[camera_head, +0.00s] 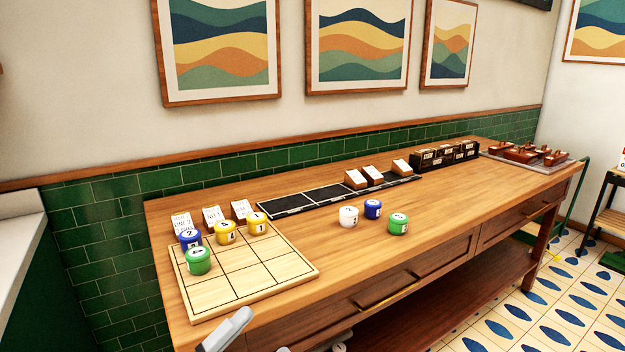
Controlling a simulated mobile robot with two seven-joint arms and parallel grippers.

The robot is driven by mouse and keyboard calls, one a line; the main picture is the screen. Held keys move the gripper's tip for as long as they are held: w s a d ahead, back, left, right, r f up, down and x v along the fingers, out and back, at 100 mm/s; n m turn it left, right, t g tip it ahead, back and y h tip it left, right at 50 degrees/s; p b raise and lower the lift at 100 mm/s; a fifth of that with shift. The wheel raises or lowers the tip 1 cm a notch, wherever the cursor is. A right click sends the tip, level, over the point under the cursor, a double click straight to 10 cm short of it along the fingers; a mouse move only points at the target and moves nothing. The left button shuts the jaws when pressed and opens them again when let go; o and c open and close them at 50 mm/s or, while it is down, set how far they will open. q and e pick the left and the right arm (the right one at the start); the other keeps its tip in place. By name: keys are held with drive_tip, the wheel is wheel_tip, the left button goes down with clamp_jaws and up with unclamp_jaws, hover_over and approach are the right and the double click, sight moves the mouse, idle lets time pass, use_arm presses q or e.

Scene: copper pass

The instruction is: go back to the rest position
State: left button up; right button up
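A pale grey part of my own (228,330) shows at the bottom edge, in front of the table. It looks like part of my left gripper, but most of it is cut off by the picture edge. I cannot tell whether it is open or shut. Small grey and white bits beside it at the bottom edge are too cut off to tell apart. My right gripper does not show. The wooden table (330,270) runs from the left front to the right back.
Behind are a black strip (300,200), card holders and a tray (553,168).

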use_arm(q)
drive_tip(key=s+a+f+n+g+y, duration=0.1)
drive_tip(key=s+a+f+n+y, duration=0.3)
drive_tip(key=f, duration=0.5)
drive_tip(key=s+a+f+n+g+y, duration=0.2)
drive_tip(key=s+a+f+n+y, duration=0.2)
drive_tip(key=f+n, duration=0.5)
drive_tip(key=s+a+f+n+g+y, duration=0.2)
drive_tip(key=s+a+f+n+y, duration=0.2)
drive_tip(key=f, duration=0.6)
drive_tip(key=s+n+y, duration=0.2)
drive_tip(key=n, duration=0.1)
drive_tip(key=shift+a, duration=0.25)
drive_tip(key=shift+w, duration=0.1)
